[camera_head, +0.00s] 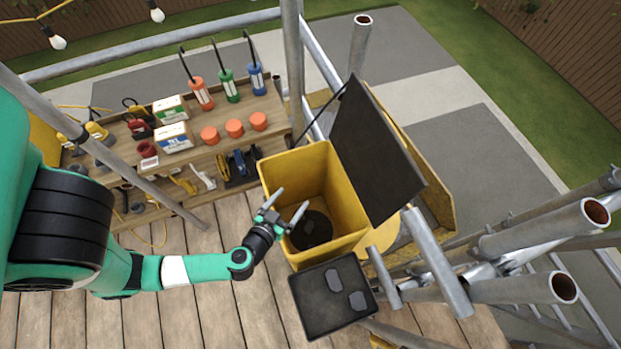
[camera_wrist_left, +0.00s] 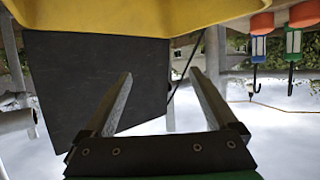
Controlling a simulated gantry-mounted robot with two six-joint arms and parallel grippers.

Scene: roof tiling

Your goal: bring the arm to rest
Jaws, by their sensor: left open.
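My left arm (camera_head: 195,268) is green and comes in from the left in the head view. Its gripper (camera_head: 290,203) is open and empty, at the near left rim of a yellow bin (camera_head: 343,192). I cannot tell whether the fingertips are above the bin's opening or beside it. In the left wrist view the two fingers (camera_wrist_left: 160,82) are spread apart with nothing between them. The yellow bin (camera_wrist_left: 200,18) shows at the top there. My right gripper is in neither view.
A dark slab (camera_head: 375,150) leans at the bin's right side, and a black box (camera_head: 333,297) stands in front. Scaffold tubes (camera_head: 520,290) crowd the right. A shelf (camera_head: 215,155) with caulking tubes, cartons and tools stands behind left. The plank floor (camera_head: 175,315) at the lower left is clear.

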